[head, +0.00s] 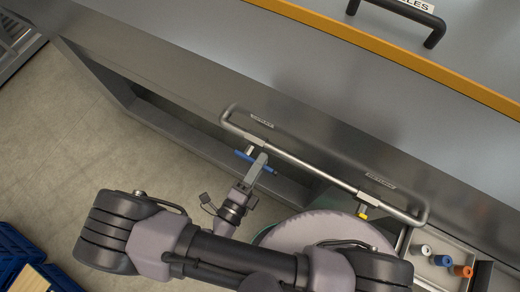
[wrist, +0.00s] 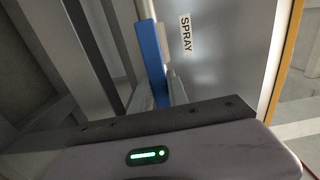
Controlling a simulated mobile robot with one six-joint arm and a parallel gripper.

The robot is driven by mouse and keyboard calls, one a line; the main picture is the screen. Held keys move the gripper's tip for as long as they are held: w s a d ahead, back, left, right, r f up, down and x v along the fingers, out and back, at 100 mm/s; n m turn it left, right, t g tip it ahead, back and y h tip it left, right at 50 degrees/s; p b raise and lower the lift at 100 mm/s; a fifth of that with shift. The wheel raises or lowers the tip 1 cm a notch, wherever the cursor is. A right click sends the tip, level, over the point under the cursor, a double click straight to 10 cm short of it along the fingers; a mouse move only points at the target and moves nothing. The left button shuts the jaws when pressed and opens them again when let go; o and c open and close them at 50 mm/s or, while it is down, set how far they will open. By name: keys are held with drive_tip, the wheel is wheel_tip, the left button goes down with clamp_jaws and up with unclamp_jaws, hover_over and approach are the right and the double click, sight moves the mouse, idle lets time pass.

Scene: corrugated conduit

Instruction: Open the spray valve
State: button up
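The spray valve's blue lever (head: 255,161) sits on the metal pipe (head: 310,166) along the cabinet front, near the pipe's left end. In the wrist view the blue lever (wrist: 150,50) runs down from the pipe, beside a white label (wrist: 186,34) reading SPRAY. My gripper (head: 260,161) reaches up to the lever from below. In the wrist view my gripper (wrist: 160,88) has one finger on each side of the lever's lower part, close together with no clear gap; it looks shut on it. The lever's end is partly hidden between the fingers.
A yellow valve handle (head: 362,211) hangs farther right on the same pipe. A tray (head: 432,248) with white, blue and orange round pieces is at lower right. A black handle (head: 434,36) stands on the grey surface at top right. Blue crates (head: 22,252) stand at lower left.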

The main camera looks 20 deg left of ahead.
drive_tip(key=o, duration=0.4)
drive_tip(key=shift+o, duration=0.2)
drive_tip(key=shift+s, duration=0.1)
drive_tip(key=s+a, duration=0.1)
drive_tip(key=s, duration=1.6)
drive_tip(key=shift+s+a+p, duration=0.15)
drive_tip(key=shift+a+p, duration=0.05)
drive_tip(key=shift+p, duration=0.1)
